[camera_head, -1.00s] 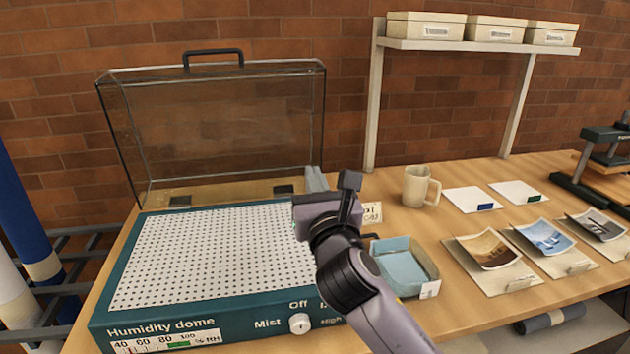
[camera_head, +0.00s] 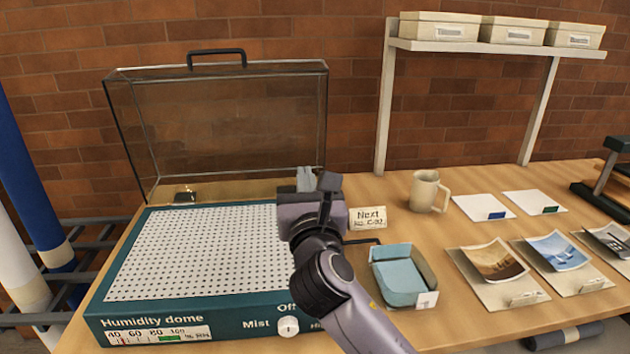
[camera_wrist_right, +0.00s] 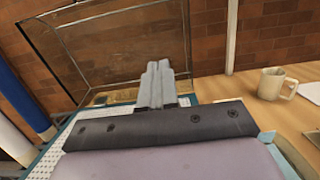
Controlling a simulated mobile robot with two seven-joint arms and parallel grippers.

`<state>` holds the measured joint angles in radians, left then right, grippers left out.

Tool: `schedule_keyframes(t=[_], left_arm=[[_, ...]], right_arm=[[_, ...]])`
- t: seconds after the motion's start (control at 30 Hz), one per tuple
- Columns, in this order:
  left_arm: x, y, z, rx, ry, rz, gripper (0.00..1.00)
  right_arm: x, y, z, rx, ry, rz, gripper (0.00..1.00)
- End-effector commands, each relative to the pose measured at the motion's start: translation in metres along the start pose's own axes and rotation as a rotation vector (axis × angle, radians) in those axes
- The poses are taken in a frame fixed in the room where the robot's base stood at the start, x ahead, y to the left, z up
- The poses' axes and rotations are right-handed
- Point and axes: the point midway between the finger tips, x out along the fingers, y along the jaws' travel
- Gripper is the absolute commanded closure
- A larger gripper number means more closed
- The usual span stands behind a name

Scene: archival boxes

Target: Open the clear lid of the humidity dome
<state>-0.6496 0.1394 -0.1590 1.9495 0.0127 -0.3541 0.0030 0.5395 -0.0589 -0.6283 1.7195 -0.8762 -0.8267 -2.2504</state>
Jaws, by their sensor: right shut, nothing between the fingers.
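The humidity dome has a teal base (camera_head: 150,318) with a white perforated tray (camera_head: 205,250) on top. Its clear lid (camera_head: 220,125) stands raised upright at the back, with a black handle (camera_head: 216,54) along its top edge. The lid also shows in the right wrist view (camera_wrist_right: 120,50). My right gripper (camera_head: 305,178) is shut and empty over the base's back right corner, in front of the lid's lower right part. Its closed fingers also show in the right wrist view (camera_wrist_right: 156,82), apart from the handle. My left gripper is not in view.
A small sign (camera_head: 368,218), a blue-lined box (camera_head: 402,275) and a mug (camera_head: 427,191) stand right of the dome. Photos on folders (camera_head: 497,260) lie further right. A shelf (camera_head: 480,47) with boxes is behind. Rolls (camera_head: 35,180) stand at the left.

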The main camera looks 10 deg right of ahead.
Motion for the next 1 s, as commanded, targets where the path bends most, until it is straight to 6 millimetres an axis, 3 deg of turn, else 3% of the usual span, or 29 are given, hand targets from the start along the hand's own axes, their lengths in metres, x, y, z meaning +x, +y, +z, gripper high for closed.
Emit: schedule_keyframes(t=[0.53, 1.0], left_arm=[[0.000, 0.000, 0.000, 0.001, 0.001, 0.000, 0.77], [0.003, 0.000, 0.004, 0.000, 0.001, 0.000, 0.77]], right_arm=[[-0.005, 0.002, -0.001, 0.000, 0.000, 0.001, 1.00], [-0.064, 0.002, -0.001, 0.000, 0.000, 0.001, 1.00]])
